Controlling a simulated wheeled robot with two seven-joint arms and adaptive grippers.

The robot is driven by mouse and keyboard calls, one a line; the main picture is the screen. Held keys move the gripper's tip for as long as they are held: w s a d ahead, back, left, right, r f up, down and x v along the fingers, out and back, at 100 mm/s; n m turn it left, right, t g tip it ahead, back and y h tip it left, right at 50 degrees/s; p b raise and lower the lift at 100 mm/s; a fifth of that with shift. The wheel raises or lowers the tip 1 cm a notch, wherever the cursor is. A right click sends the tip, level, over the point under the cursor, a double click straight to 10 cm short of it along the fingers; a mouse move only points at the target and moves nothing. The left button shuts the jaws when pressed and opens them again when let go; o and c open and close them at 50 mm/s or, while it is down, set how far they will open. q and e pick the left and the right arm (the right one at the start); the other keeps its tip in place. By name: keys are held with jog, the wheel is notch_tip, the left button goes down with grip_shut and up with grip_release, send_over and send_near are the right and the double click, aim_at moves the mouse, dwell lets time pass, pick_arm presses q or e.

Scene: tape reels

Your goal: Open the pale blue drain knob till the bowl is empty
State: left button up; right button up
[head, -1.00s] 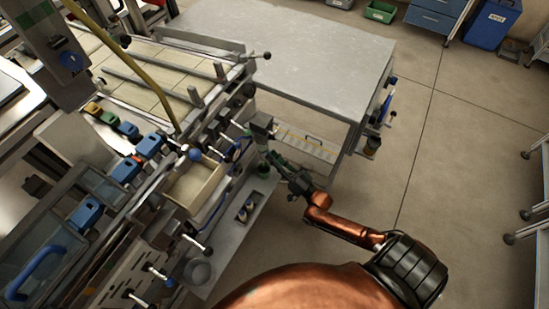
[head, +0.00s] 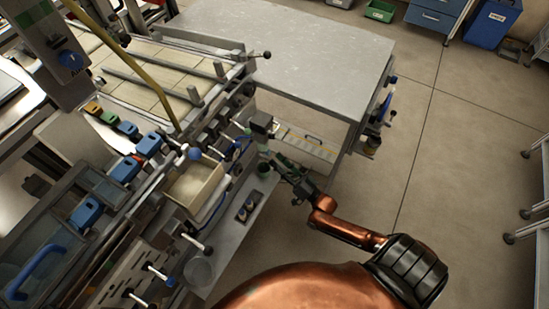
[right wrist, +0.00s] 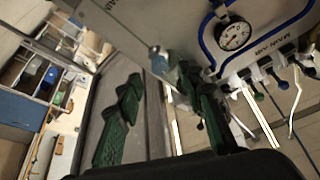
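My right gripper (head: 277,163) is low beside the machine's front corner, by the dark regulator block (head: 262,123). In the right wrist view its two green-padded fingers (right wrist: 165,108) stand apart, so it is open. A greyish, partly see-through piece (right wrist: 160,62) with a pale blue tint shows just beyond the fingers; it may be the bowl with its drain knob, but I cannot tell them apart. No liquid level can be made out. I cannot tell whether a finger touches it. My left gripper is not in view.
A round pressure gauge (right wrist: 235,36) with a blue surround sits above a "MAIN AIR" label. Several levers and hoses hang nearby. A grey table (head: 300,50) stands behind the gripper. A cream bin (head: 195,185) is on the machine to the left.

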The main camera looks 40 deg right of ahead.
jog(key=v, duration=0.9)
jog(key=shift+s, duration=0.25)
